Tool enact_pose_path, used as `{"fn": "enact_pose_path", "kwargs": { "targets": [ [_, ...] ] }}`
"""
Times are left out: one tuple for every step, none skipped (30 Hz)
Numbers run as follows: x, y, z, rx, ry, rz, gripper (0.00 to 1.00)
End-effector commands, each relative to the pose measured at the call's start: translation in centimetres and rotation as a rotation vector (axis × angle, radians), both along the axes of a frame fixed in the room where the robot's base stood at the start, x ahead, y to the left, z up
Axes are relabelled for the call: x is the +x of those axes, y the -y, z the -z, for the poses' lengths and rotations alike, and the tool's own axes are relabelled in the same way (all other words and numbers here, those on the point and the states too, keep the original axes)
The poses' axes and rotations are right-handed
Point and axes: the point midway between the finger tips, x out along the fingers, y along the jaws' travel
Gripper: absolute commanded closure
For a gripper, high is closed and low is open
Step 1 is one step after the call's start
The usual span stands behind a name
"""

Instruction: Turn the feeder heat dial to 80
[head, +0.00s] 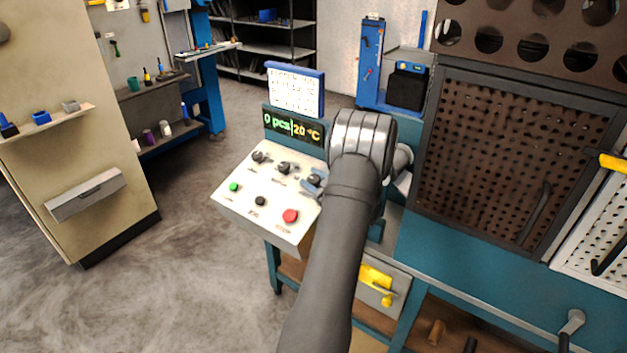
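A sloped white control panel (246,207) carries three dark dials in its upper row: a left dial (260,157), a middle dial (284,168) and a right dial (314,180). Their labels are too small to read, so I cannot tell by label which is the feeder heat dial. The display (293,127) above them reads "0 pcs" and "20 °C". My gripper (313,183) is at the right dial, with its blue-grey fingers on either side of the knob. I cannot tell whether they touch it. My arm hides the panel's right edge.
Below the dials are a green button (234,187), a black button (260,201) and a red button (290,216). A blue-framed sign (296,90) stands above the display. A brown perforated panel (485,160) stands to the right. Open floor (180,270) lies to the left.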

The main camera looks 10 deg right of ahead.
Motion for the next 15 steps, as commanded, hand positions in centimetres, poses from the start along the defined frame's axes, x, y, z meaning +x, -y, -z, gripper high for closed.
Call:
{"fn": "enact_pose_path", "kwargs": {
  "targets": [
    [0.01,0.05,-0.03,0.000,0.000,0.001,0.81],
    [0.01,0.05,-0.03,0.000,0.000,0.001,0.86],
    [0.01,0.05,-0.03,0.000,0.000,0.001,0.85],
    [0.01,0.05,-0.03,0.000,0.000,0.001,0.85],
    [0.01,0.05,-0.04,0.001,0.001,0.003,0.85],
    [0.01,0.03,-0.04,0.002,0.003,0.007,0.85],
    [0.01,0.00,-0.05,0.004,0.004,0.014,0.85],
    [0.02,-0.02,-0.05,0.008,0.006,0.023,0.85],
    [0.01,-0.07,-0.06,0.012,0.010,0.039,0.85],
    [0.03,-0.08,-0.07,0.015,0.014,0.055,0.85],
    [0.05,-0.07,-0.09,0.020,0.018,0.073,0.85],
    [0.04,-0.07,-0.07,0.026,0.024,0.099,0.85],
    [0.05,-0.06,-0.09,0.031,0.028,0.119,0.85],
    [0.06,-0.07,-0.10,0.035,0.034,0.139,0.85],
    [0.06,-0.09,-0.09,0.042,0.039,0.165,0.85]
  ]
}}
